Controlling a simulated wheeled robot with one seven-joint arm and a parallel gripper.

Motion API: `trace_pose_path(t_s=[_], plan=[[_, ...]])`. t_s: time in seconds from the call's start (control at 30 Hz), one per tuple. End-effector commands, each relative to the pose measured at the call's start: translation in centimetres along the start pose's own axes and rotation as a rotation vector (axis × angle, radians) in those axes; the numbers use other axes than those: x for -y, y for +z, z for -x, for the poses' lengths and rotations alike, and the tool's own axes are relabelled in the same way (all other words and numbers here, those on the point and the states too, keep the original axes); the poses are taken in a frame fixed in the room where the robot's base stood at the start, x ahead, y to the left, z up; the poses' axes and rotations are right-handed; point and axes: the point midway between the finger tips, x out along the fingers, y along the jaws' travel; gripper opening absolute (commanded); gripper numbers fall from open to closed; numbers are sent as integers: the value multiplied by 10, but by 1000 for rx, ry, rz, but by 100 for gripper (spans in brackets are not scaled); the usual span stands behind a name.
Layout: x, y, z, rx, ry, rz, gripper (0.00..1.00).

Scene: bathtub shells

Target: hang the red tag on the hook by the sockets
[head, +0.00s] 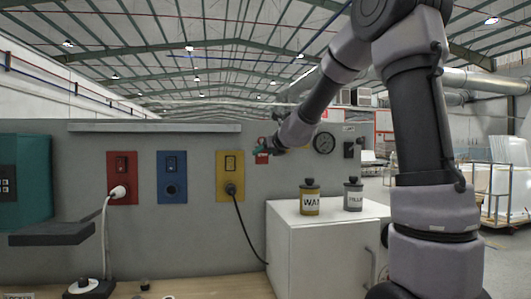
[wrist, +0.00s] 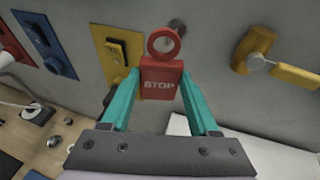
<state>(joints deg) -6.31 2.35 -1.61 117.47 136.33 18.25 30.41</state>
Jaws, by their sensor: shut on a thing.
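The red tag (wrist: 161,80) reads STOP and has a red ring (wrist: 163,43) at its top. My gripper (wrist: 161,82) is shut on the tag's body, with one teal finger on each side. A small grey hook (wrist: 178,26) on the wall shows just beyond the ring's upper right. The ring looks beside the hook, not around it; the gap in depth cannot be told. In the head view, the tag (head: 261,159) is close to the wall, right of the yellow socket (head: 230,176). The hook cannot be made out there.
A red socket (head: 121,178) with a white plug and a blue socket (head: 172,178) are further left. A white cabinet (head: 300,240) with two canisters stands below right. A yellow handle (wrist: 256,50) sticks out right of the tag. A gauge (head: 324,143) is on the wall.

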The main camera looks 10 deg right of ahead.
Motion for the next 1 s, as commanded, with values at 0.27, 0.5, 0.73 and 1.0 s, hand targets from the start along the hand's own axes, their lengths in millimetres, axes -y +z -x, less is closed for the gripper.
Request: trace_pose_path(t_s=[0.27,0.5,0.73,1.0], plan=[[5,4,-16,0,-1,1,5],[9,7,-30,0,-1,-1,5],[11,7,-42,0,0,-1,5],[13,1,-52,-1,1,0,5]])
